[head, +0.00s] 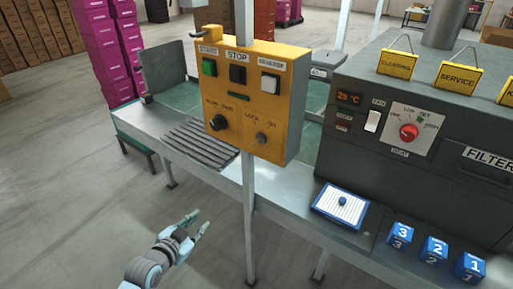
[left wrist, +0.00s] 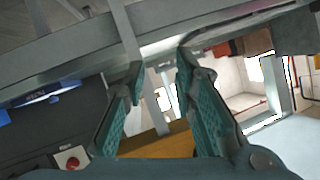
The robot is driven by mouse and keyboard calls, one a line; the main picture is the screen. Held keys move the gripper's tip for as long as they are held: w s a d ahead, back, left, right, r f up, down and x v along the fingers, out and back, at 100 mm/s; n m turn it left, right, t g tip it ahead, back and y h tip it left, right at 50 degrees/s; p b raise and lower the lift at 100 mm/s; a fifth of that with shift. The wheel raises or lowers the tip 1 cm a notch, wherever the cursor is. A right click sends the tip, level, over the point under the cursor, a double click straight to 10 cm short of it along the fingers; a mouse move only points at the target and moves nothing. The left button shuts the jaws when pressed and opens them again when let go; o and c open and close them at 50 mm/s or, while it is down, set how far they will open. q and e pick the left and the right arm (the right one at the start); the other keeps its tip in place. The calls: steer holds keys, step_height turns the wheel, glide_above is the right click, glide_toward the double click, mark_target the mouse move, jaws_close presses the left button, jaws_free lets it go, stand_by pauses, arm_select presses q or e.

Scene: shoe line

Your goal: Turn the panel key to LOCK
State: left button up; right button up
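The yellow control panel (head: 250,98) is fixed to a grey post. Its key switch (head: 261,138) is a small grey round piece at the lower right of the panel face, under the words LOCK and ON. It is too small to tell which way it points. My left gripper (head: 194,222) is open and empty, below and left of the panel and apart from it. In the left wrist view, the two green-padded fingers stand apart (left wrist: 160,80), with part of the yellow panel behind them. My right gripper is not in view.
The panel also carries a black speed knob (head: 218,122) and green, black and white buttons. The post (head: 249,220) runs down in front of the conveyor bench (head: 225,180). A dark oven (head: 420,130) stands right. Blue numbered blocks (head: 434,249) sit at its front.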

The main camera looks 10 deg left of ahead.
arm_select(q)
steer(key=w+d+r+m+t+h, duration=0.1)
steer(key=d+r+m+t+h, duration=0.2)
steer(key=r, duration=0.9)
steer(key=m+h, duration=0.2)
steer(key=m, duration=0.1)
glide_toward(253, 144)
steer(key=b+x, duration=0.1)
steer(key=x, duration=0.9)
steer(key=shift+s, duration=0.1)
steer(key=shift+c, duration=0.2)
jaws_close()
